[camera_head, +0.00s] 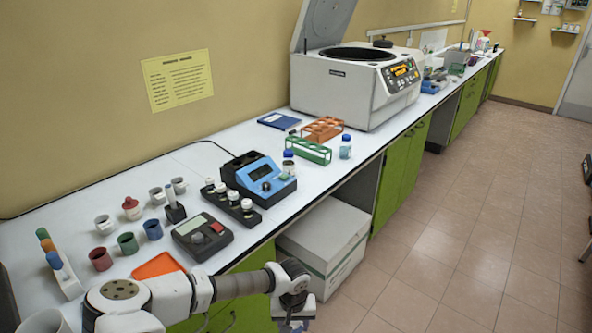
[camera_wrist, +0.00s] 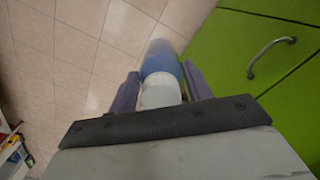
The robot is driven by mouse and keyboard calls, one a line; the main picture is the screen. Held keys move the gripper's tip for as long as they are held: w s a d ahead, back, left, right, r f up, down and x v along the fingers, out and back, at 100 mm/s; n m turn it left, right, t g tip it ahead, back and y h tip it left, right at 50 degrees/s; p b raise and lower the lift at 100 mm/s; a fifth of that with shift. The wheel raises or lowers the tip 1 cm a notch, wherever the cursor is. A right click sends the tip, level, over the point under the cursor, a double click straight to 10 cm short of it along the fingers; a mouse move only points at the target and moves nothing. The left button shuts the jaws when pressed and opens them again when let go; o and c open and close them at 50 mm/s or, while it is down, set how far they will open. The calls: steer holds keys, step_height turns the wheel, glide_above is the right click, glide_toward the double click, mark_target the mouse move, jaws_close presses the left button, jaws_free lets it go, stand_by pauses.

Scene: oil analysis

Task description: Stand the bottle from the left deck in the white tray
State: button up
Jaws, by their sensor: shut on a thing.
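My gripper (camera_wrist: 161,72) is shut on a bottle in the wrist view. The bottle (camera_wrist: 160,62) shows a white end nearest the camera and a blue, partly see-through part beyond it, between the two purple fingers. Floor tiles and a green cabinet front lie behind it, so it is held clear of the bench top. In the head view my gripper (camera_head: 294,322) is at the bottom edge, in front of the bench; the bottle in it cannot be made out there. I cannot pick out a white tray in either view.
The white bench (camera_head: 225,160) carries a blue device (camera_head: 268,182), a black meter (camera_head: 203,236), several cups, a green rack (camera_head: 308,151), a blue-capped bottle (camera_head: 345,147) and an open centrifuge (camera_head: 345,85). A white box (camera_head: 322,240) stands below. The floor at right is mostly clear.

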steer(key=shift+w+d+f+m, duration=0.15)
steer(key=shift+d+f+m, duration=0.15)
steer(key=shift+d+f, duration=0.15)
step_height(320, 180, down, 9)
steer(key=b, duration=0.9)
steer(key=shift+a, duration=0.1)
steer(key=f, duration=0.1)
steer(key=w+f, duration=0.1)
steer(key=f, duration=0.1)
steer(key=w+f, duration=0.1)
steer(key=shift+w+f, duration=0.1)
steer(key=shift+f, duration=0.25)
steer(key=shift+r, duration=0.1)
